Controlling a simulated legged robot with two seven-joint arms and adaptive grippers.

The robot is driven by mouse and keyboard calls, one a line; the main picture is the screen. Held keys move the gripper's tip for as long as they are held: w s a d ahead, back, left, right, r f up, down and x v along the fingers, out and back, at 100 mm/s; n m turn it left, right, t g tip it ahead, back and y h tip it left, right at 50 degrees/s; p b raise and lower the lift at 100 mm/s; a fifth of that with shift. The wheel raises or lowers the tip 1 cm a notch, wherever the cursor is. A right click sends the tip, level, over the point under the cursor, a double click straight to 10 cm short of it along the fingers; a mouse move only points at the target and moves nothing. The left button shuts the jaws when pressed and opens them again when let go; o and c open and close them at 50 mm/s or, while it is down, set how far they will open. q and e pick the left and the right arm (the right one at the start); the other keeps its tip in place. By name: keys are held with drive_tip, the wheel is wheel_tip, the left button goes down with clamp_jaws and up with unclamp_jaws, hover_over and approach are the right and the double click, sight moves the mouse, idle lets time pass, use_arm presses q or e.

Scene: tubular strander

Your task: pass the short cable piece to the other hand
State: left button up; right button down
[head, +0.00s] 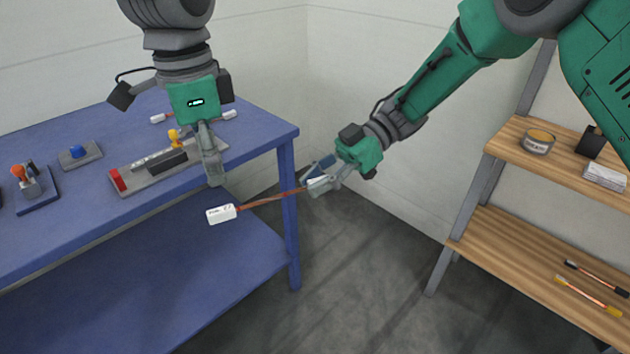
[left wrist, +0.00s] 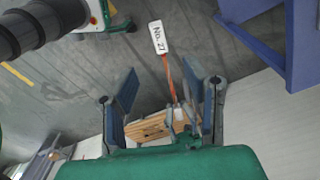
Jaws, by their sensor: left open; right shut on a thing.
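The short cable piece (head: 268,199) is a thin copper-coloured length with a white tag (head: 221,214) at its left end. My right gripper (head: 318,180) is shut on its right end and holds it in the air in front of the blue table. My left gripper (head: 214,180) is open and empty, pointing down just above the tag, apart from it. In the left wrist view the cable (left wrist: 170,78) shows between and beyond the open fingers of my left gripper (left wrist: 160,82), its tag (left wrist: 158,38) reading "No. 27".
The blue table (head: 80,232) at left carries a grey fixture (head: 125,180) with a red end, small tool holders and a white-ended piece. A wooden shelf (head: 480,232) at right holds a tin (head: 538,141) and more cable pieces (head: 590,296). Open floor lies between.

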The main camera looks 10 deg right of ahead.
use_arm(q)
drive_tip(key=s+a+f+n, duration=0.2)
drive_tip(key=s+a+f, duration=0.15)
drive_tip(key=f, duration=0.55)
drive_tip(key=s+a+f+n+h, duration=0.15)
drive_tip(key=a+f, duration=0.35)
drive_tip(key=f, duration=0.5)
drive_tip(key=s+a+f+n+y, duration=0.1)
drive_tip(key=s+a+f+n, duration=0.25)
drive_tip(key=f, duration=0.55)
drive_tip(key=s+a+f+n, duration=0.4)
drive_tip(key=s+a, duration=0.2)
drive_tip(key=s, duration=0.3)
drive_tip(key=s+a+f+n, duration=0.4)
drive_tip(key=s+a+f, duration=0.1)
drive_tip(key=s, duration=0.4)
drive_tip(key=shift+s+a+f+t+y, duration=0.15)
drive_tip(key=shift+s+a+t+y, duration=0.05)
drive_tip(key=shift+a+t+y, duration=0.3)
